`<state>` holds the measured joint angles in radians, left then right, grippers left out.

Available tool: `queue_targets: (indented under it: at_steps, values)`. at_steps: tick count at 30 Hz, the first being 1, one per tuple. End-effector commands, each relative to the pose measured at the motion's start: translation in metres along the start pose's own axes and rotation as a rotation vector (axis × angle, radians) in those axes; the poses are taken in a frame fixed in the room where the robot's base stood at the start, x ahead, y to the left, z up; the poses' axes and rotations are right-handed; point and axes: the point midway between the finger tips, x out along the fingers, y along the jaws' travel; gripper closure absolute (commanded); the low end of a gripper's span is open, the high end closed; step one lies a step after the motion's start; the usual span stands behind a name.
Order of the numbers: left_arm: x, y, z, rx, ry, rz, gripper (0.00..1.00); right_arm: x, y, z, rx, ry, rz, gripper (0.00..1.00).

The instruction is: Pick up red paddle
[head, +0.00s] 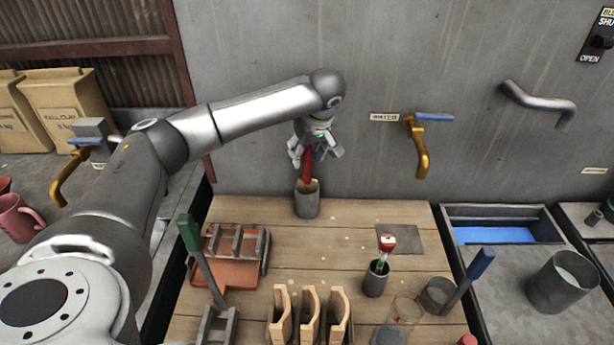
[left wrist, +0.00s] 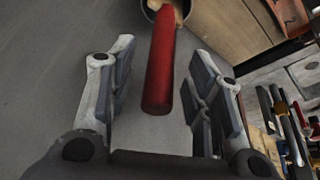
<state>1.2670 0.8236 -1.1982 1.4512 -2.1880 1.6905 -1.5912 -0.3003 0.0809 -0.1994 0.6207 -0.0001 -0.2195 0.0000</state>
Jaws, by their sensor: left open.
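The red paddle (head: 307,166) stands in a grey cup (head: 307,203) at the back of the wooden table, its red handle pointing up. My left gripper (head: 314,153) is above the cup with its fingers on either side of the handle. In the left wrist view the red paddle (left wrist: 161,70) runs between the two open fingers of the left gripper (left wrist: 160,95), with a gap showing on both sides. Its lower end is inside the cup (left wrist: 165,8). My right gripper is not in view.
The grey wall stands close behind the cup. A brass tap (head: 417,150) sticks out on the right.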

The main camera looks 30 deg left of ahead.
Motion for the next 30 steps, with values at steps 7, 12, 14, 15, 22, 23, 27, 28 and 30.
queue_targets:
  at_steps: [7,12,14,15,22,23,27,28,30]
  values:
    - [0.0055,0.0002,0.0004,0.001,0.001,0.001,0.54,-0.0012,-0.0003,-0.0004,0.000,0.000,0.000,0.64]
    - [0.0052,0.0003,0.0004,0.001,0.001,0.001,0.69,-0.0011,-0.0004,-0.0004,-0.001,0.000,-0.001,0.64]
    - [0.0051,0.0003,0.0004,0.001,0.001,0.001,0.77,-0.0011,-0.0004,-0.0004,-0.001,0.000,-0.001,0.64]
    - [0.0050,0.0003,0.0004,0.001,0.001,0.001,0.82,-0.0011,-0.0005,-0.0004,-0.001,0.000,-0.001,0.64]
    - [0.0047,0.0004,0.0001,0.001,0.001,0.001,1.00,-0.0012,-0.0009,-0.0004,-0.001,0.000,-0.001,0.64]
    - [0.0047,0.0004,0.0001,0.001,0.001,0.001,1.00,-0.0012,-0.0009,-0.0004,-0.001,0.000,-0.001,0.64]
    - [0.0046,0.0004,0.0002,0.001,0.001,0.002,1.00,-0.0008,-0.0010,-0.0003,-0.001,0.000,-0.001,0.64]
    - [0.0045,0.0003,0.0002,0.001,0.001,0.002,1.00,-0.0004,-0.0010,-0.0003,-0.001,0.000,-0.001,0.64]
    - [0.0038,0.0003,0.0002,0.000,0.001,0.002,1.00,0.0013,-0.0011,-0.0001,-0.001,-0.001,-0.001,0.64]
